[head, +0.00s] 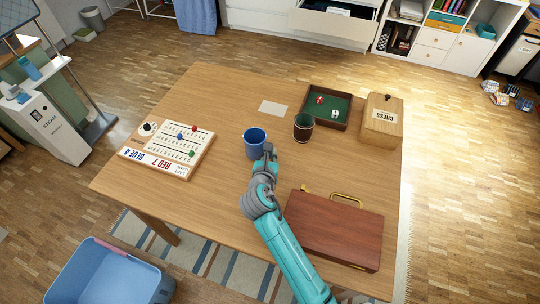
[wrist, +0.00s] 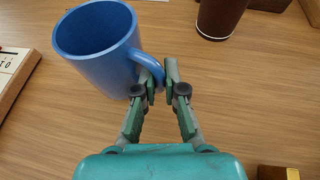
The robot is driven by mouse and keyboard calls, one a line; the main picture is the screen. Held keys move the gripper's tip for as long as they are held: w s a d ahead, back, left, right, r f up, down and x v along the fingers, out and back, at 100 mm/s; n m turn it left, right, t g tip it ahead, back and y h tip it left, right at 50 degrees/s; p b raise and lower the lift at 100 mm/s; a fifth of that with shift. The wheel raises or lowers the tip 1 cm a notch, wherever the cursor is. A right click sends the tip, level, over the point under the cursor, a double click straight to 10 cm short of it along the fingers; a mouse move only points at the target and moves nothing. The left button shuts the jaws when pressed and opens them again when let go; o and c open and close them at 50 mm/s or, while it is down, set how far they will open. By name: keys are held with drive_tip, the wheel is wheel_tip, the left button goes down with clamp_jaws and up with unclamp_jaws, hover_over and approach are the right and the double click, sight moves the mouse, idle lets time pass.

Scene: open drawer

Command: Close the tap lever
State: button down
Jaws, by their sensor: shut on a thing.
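I see no tap lever in either view. My gripper (head: 267,152) is over the middle of the wooden table, at a blue mug (head: 254,143). In the wrist view the blue mug (wrist: 97,48) stands at the upper left, its open top showing and its handle pointing right. My gripper's fingers (wrist: 160,76) are closed on the mug's handle (wrist: 149,63). Part of the handle is hidden between the fingertips.
A dark cup (head: 303,127), a green-lined dice tray (head: 341,103) and a chess box (head: 382,122) stand right of the mug. A brown case (head: 334,230) lies near my arm. A scoreboard (head: 167,147) lies left.

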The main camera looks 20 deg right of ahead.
drive_tip(key=shift+f, duration=0.35)
drive_tip(key=shift+f, duration=0.1)
drive_tip(key=c, duration=1.2)
unclamp_jaws()
drive_tip(key=shift+c, duration=0.2)
